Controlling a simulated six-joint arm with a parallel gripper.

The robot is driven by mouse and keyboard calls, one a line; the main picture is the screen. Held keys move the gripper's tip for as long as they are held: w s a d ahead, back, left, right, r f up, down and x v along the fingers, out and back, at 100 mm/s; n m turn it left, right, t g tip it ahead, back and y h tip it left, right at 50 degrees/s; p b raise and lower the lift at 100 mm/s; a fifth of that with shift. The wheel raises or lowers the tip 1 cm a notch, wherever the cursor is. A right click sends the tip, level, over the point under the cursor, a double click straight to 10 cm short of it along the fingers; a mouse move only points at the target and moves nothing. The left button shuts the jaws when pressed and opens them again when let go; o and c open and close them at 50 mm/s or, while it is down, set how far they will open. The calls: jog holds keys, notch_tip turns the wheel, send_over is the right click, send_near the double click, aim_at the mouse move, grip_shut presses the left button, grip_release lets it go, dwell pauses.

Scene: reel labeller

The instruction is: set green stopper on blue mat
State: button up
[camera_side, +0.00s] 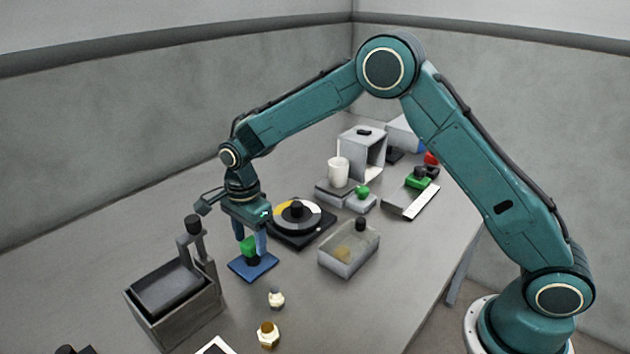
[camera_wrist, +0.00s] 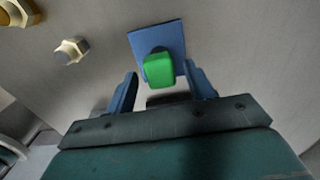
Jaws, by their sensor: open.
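The green stopper (camera_side: 248,246) stands over the blue mat (camera_side: 252,267) in the side view. In the wrist view the green stopper (camera_wrist: 159,70) shows between the fingers, with the blue mat (camera_wrist: 158,38) behind it. My gripper (camera_side: 251,243) is right above the mat, pointing down, with its blue fingers on either side of the stopper. In the wrist view my gripper (camera_wrist: 163,88) is open, and gaps show between the stopper and both fingers. The underside of the stopper is hidden, so its contact with the mat cannot be seen directly.
A grey box with an upright handle (camera_side: 160,294) stands left of the mat. A round reel device (camera_side: 298,215) and a clear container (camera_side: 348,250) are to the right. Two hex-based fittings, one whitish (camera_side: 276,298) and one brass (camera_side: 268,334), stand in front.

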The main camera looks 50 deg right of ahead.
aim_at(250, 241)
notch_tip(250, 241, up, 12)
jog(key=shift+r, duration=0.15)
dwell(0.6)
dwell(0.5)
jog(key=s+d+r+n+t, duration=0.1)
jog(key=s+d+r+n, duration=0.3)
jog(key=s+r, duration=0.3)
jog(key=s+d+r+n+t, duration=0.2)
jog(key=s+d+r+n, duration=0.25)
jog(key=s, duration=0.45)
jog(key=s+d+f+n+t, duration=0.1)
jog(key=s+n, duration=0.3)
jog(key=s, duration=0.5)
jog(key=s+d+f+n+t, duration=0.1)
jog(key=s+d+n, duration=0.1)
jog(key=s+n, duration=0.3)
jog(key=s, duration=0.3)
jog(key=shift+s+d+f+t, duration=0.25)
jog(key=shift+s+f+t, duration=0.05)
jog(key=shift+s+f, duration=0.05)
